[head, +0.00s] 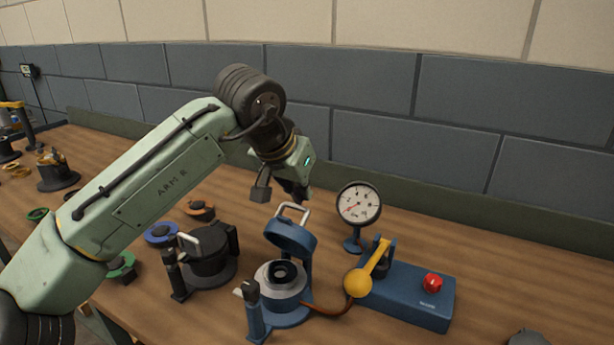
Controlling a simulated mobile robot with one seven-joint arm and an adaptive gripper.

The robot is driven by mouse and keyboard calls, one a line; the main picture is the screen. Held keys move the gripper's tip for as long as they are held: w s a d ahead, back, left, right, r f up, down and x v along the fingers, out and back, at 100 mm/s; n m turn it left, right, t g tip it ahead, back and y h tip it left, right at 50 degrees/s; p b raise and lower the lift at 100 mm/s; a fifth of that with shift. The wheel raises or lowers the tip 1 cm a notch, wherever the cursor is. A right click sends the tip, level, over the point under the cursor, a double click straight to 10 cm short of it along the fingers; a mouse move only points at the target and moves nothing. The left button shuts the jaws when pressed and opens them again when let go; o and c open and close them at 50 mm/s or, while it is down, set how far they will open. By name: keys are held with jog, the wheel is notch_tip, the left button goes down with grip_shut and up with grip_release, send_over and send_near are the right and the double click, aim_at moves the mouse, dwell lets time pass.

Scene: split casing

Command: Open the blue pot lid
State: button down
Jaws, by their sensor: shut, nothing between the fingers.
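The blue pot (280,276) stands on the bench in the lower middle of the head view. Its blue lid (291,236) is swung up on its hinge at the right and stands tilted well open, with the pale handle (293,210) at its top. The pot's round metal mouth and dark inside are exposed. My gripper (301,195) is shut and empty, with its fingers pointing down just above and behind the lid's handle. The fingertips are small and dark, and I cannot tell whether they touch the handle.
A black pot (208,258) with its lid down stands left of the blue pot. A pressure gauge (358,204) stands behind right. A blue box (405,297) with a yellow lever (371,270) and a red button (432,282) is at the right. Coloured rings lie at the left.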

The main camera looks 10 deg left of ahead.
jog(key=shift+s, duration=0.15)
jog(key=s+t+b, duration=0.1)
jog(key=b, duration=0.1)
jog(key=s+t+b, duration=0.1)
jog(key=b, duration=0.1)
jog(key=shift+a+f+h+b, duration=0.1)
jog(key=shift+a+h+b, duration=0.25)
jog(key=shift+h+b, duration=0.05)
jog(key=shift+t, duration=0.3)
jog(key=shift+r, duration=0.2)
